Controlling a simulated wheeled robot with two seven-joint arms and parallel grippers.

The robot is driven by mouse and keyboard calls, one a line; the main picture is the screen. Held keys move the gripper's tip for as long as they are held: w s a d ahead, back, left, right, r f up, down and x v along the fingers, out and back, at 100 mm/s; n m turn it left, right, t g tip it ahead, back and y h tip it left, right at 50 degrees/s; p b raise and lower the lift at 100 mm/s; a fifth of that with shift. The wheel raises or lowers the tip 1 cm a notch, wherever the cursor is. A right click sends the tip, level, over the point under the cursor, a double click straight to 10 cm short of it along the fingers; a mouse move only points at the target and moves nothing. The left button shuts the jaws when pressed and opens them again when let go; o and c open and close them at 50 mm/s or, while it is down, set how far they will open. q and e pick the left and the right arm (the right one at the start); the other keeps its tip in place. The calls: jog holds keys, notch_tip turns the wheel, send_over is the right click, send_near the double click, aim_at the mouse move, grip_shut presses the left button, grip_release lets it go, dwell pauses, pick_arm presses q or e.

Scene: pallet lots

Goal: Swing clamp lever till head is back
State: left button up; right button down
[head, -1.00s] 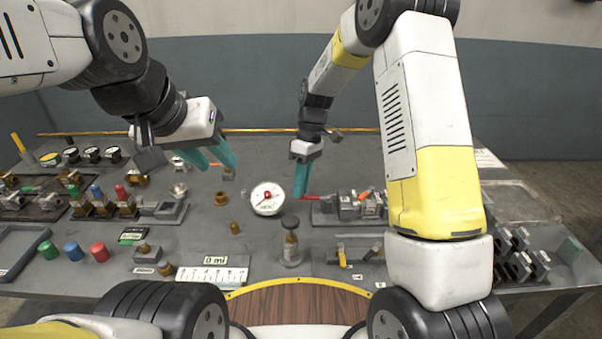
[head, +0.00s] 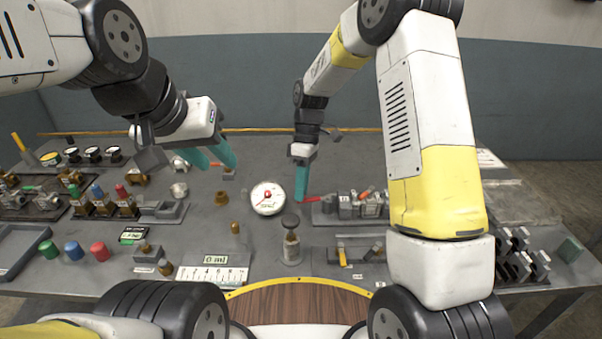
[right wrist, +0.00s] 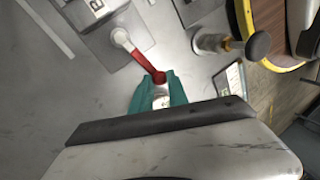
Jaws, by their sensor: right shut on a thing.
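The red clamp lever (head: 311,198) sticks out at the left end of a grey metal clamp fixture (head: 347,207), right of the middle of the bench. My right gripper (head: 301,196) points down with its teal fingers shut on the lever's free end. In the right wrist view the red lever (right wrist: 145,60) runs from a pale pivot (right wrist: 121,37) to a dark red end between my fingers (right wrist: 160,85). The clamp head is too small to tell its position. My left gripper (head: 210,158) is open and empty above the bench, left of the round gauge.
A white dial gauge (head: 267,198) stands just left of my right gripper. A small post with a dark round top (head: 291,222) stands in front. Coloured caps (head: 73,251) and valve parts (head: 104,206) crowd the left. Metal blocks (head: 516,262) stand far right.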

jog(key=s+n, duration=0.1)
jog(key=n, duration=0.1)
jog(key=s+n+h, duration=0.1)
jog(key=shift+s+d+f+n, duration=0.15)
jog(key=shift+s+d+n, duration=0.1)
jog(key=shift+d+n, duration=0.15)
jog(key=n, duration=0.1)
jog(key=s+d+n+h, duration=0.1)
jog(key=shift+s+n, duration=0.25)
jog(key=shift+n, duration=0.05)
jog(key=n, duration=0.1)
jog(key=s+d+n+h, duration=0.1)
jog(key=shift+s+n, duration=0.1)
jog(key=shift+n, duration=0.3)
jog(key=d+n, duration=0.1)
jog(key=n, duration=0.1)
jog(key=s+d+n+t+h, duration=0.1)
jog(key=n, duration=0.1)
jog(key=shift+s+d, duration=0.15)
jog(key=shift+d, duration=0.05)
jog(key=shift+s+d+n+t+h, duration=0.1)
jog(key=shift+d+n+t+h, duration=0.25)
jog(key=shift+n, duration=0.35)
jog(key=shift+s+d+n+t+h, duration=0.15)
jog(key=shift+d+n, duration=0.25)
jog(key=shift+n, duration=0.3)
jog(key=shift+w+d, duration=0.1)
jog(key=c, duration=1.3)
grip_release()
